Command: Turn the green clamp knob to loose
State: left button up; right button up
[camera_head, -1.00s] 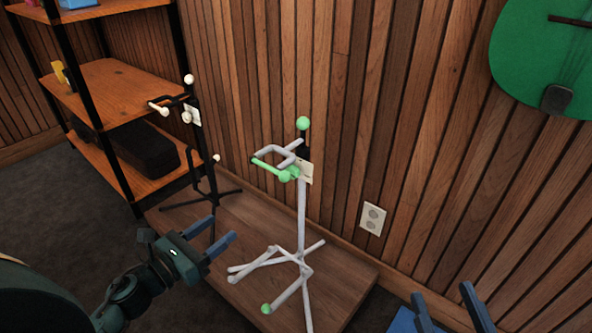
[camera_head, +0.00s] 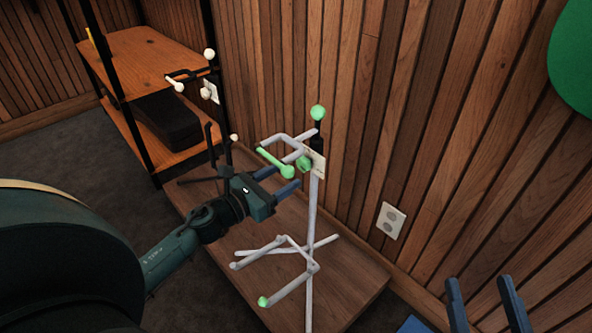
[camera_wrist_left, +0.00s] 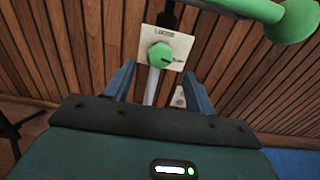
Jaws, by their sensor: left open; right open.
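The green clamp knob (camera_head: 304,162) sits on a pale label plate (camera_head: 318,165) on the grey stand (camera_head: 313,215). In the left wrist view the knob (camera_wrist_left: 159,55) shows near the upper middle. The plate reads LOOSE above it, and its dark mark points right toward a second, too-small label. My left gripper (camera_head: 281,179) is open just in front of and below the knob. In the left wrist view its fingers are apart on either side of the knob's line, not visibly touching it. My right gripper (camera_head: 481,283) is open and empty at the lower right.
A green-tipped arm of the stand (camera_head: 275,162) juts out near my left gripper. A black stand (camera_head: 215,150) and wooden shelf (camera_head: 155,65) are at the left. The slatted wall with an outlet (camera_head: 391,220) is close behind. The low platform (camera_head: 345,290) is partly clear.

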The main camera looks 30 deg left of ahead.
aim_at(301, 167)
pick_arm(q)
jog(key=shift+x, duration=2.4)
jog(key=shift+c, duration=0.4)
jog(key=c, duration=0.9)
